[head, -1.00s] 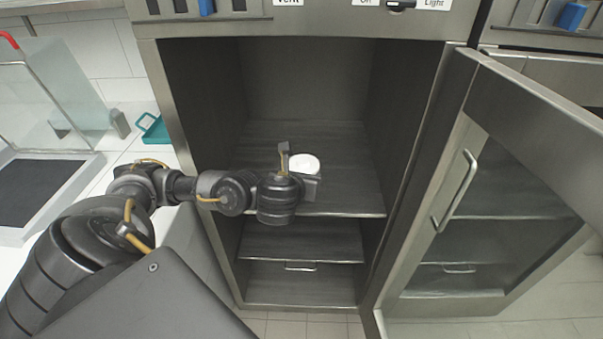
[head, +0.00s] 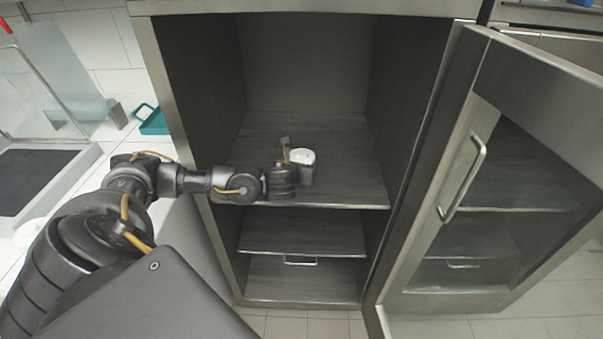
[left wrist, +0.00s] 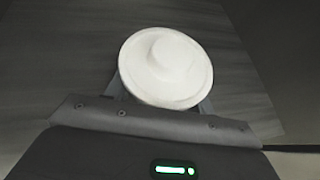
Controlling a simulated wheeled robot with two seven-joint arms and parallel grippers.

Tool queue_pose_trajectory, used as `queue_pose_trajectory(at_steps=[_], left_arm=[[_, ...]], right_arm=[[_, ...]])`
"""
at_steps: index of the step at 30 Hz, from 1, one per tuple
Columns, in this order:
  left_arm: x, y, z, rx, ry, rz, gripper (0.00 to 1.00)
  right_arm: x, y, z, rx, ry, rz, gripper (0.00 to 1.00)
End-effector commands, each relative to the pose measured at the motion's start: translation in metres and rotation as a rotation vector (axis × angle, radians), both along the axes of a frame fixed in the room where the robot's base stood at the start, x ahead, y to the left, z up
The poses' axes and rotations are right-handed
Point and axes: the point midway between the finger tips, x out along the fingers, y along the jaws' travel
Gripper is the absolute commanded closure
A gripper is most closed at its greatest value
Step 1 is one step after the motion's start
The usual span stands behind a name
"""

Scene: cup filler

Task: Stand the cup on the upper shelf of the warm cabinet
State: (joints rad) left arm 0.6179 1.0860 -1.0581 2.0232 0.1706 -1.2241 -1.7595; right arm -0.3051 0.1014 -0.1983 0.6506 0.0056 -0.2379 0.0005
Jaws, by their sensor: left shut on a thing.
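The white cup (head: 302,156) is at my left gripper (head: 296,165), above the front part of the upper shelf (head: 345,180) in the open cabinet. In the left wrist view the cup (left wrist: 166,67) shows as a round white shape, held between the fingers of my left gripper (left wrist: 160,95). My left gripper is shut on the cup. The gripper and forearm hide part of the cup and the left front of the shelf. I cannot tell whether the cup's base touches the shelf. My right gripper is not in view.
The cabinet door (head: 500,170) stands open to the right, with a bar handle (head: 465,178). A lower shelf (head: 300,235) lies beneath. The upper shelf is bare behind and right of the cup. A teal tray (head: 153,122) and a glass-sided stand (head: 50,90) are at the left.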

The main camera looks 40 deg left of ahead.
Motion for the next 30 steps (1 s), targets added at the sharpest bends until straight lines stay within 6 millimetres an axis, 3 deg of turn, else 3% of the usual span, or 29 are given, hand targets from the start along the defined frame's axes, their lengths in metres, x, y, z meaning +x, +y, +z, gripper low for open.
queue_pose_trajectory(at_steps=[1, 3, 18, 19, 21, 24, 30], left_arm=[[0.0002, 0.0000, -0.0114, 0.000, 0.000, 0.000, 0.73], [0.0001, 0.0001, -0.0158, 0.000, -0.001, 0.000, 0.73], [-0.0002, 0.0004, -0.0208, 0.001, -0.002, 0.001, 0.73], [-0.0003, 0.0003, -0.0198, 0.002, 0.000, 0.000, 0.42], [-0.0003, 0.0003, -0.0199, 0.002, 0.000, 0.000, 0.33], [-0.0003, 0.0003, -0.0201, 0.002, 0.000, 0.000, 0.24], [-0.0003, 0.0002, -0.0206, 0.001, -0.001, 0.001, 0.24]], right_arm=[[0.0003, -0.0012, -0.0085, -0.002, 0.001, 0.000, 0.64], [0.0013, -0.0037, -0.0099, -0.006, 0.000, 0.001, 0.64], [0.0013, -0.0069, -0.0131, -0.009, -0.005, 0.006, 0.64], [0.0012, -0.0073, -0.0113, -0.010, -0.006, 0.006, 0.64], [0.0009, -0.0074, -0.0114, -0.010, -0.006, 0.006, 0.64], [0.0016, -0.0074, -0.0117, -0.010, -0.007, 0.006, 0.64], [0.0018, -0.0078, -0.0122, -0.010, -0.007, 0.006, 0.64]])
